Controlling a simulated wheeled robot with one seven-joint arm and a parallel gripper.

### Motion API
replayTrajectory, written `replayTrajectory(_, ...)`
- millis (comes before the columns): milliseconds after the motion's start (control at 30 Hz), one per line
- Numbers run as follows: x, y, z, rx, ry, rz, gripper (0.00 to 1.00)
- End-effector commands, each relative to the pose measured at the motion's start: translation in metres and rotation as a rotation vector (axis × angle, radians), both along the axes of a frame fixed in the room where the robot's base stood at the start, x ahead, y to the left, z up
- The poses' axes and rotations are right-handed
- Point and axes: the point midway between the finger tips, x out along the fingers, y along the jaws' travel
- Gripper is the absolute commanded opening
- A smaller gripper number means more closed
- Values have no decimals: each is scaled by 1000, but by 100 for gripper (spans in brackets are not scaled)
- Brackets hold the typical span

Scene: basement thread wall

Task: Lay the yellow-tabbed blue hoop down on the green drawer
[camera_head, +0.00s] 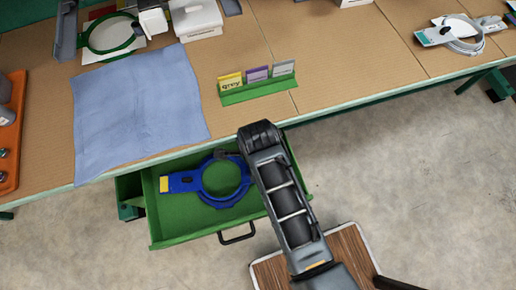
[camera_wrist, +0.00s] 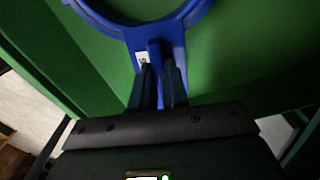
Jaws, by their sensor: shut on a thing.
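The blue hoop (camera_head: 205,192) with a yellow tab (camera_head: 164,184) at its left end is inside the open green drawer (camera_head: 190,227), flat or nearly flat over its floor. I cannot tell whether it touches the floor. In the wrist view, my gripper (camera_wrist: 160,72) is shut on a raised blue part of the hoop (camera_wrist: 180,35), beside a small white label. The ring curves away at the top of that view. In the head view my arm covers the drawer's right side and mostly hides my gripper.
The drawer has a dark handle (camera_head: 237,234) and sits under the workbench edge. On the bench are a blue cloth (camera_head: 140,110), a green card holder (camera_head: 257,90), a green hoop (camera_head: 110,35), an orange tray (camera_head: 12,130) and a white hoop (camera_head: 465,35). The floor at right is clear.

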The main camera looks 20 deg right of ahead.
Motion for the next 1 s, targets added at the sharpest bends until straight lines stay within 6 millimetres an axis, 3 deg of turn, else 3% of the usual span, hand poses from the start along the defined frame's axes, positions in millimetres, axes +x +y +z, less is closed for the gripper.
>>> replayTrajectory(167, 0, 0, -11, 0, 0, 1, 0)
replayTrajectory(800, 0, 0, -14, 0, 0, 1, 0)
replayTrajectory(833, 0, 0, -14, 0, 0, 1, 15)
replayTrajectory(1000, 0, 0, -14, 0, 0, 1, 31)
